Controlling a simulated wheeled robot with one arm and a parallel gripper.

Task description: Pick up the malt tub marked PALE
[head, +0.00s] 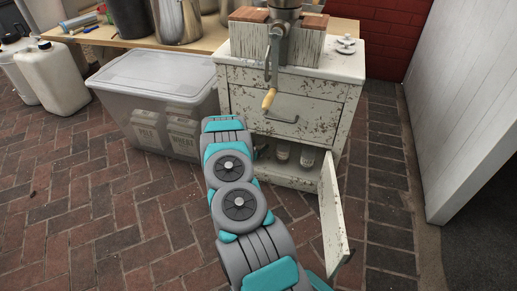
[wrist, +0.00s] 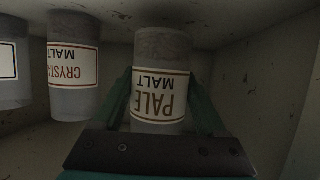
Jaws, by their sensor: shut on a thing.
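The PALE malt tub (wrist: 160,48) is a clear tub with a white label, upside down in the wrist view. My gripper (wrist: 160,80) has one teal finger on each side of this tub and is shut on it, inside the white cabinet (head: 240,98). A CRYSTAL malt tub (wrist: 73,65) stands apart to its left in the picture, with another tub (wrist: 12,62) at the left edge. In the head view, small tubs (head: 307,157) show in the cabinet's lower opening. My gripper is hidden there, and I cannot tell which tub is PALE.
The cabinet door (head: 334,218) hangs open to the right of the opening. A grain mill (head: 282,40) with a crank stands on top. A clear lidded bin (head: 150,90) sits left of the cabinet. A white wall panel (head: 455,110) is at the right.

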